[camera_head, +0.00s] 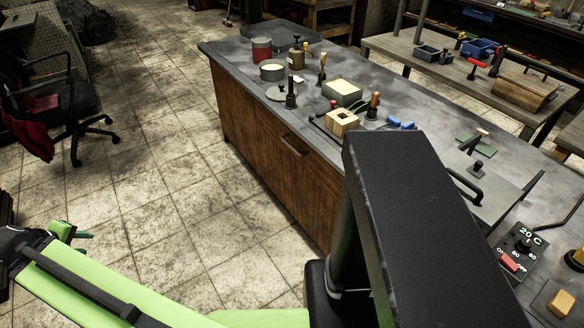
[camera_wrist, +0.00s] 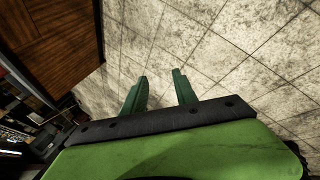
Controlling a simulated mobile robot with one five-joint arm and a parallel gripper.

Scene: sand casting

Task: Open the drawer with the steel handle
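The long workbench (camera_head: 260,130) has brown wooden sides and a dark grey top in the head view. My gripper (camera_head: 70,232) is at the far left of the head view, well away from the handle. In the wrist view its two green fingers (camera_wrist: 160,82) are apart with nothing between them, over the tiled floor. A wooden panel (camera_wrist: 55,40) shows at upper left there, without a visible handle.
Cans, tools and wooden boxes stand on the bench top, with a control box (camera_head: 518,250) at the right. An office chair (camera_head: 62,95) is at the left. A second table (camera_head: 440,75) stands behind. The tiled floor (camera_head: 165,170) left of the bench is clear.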

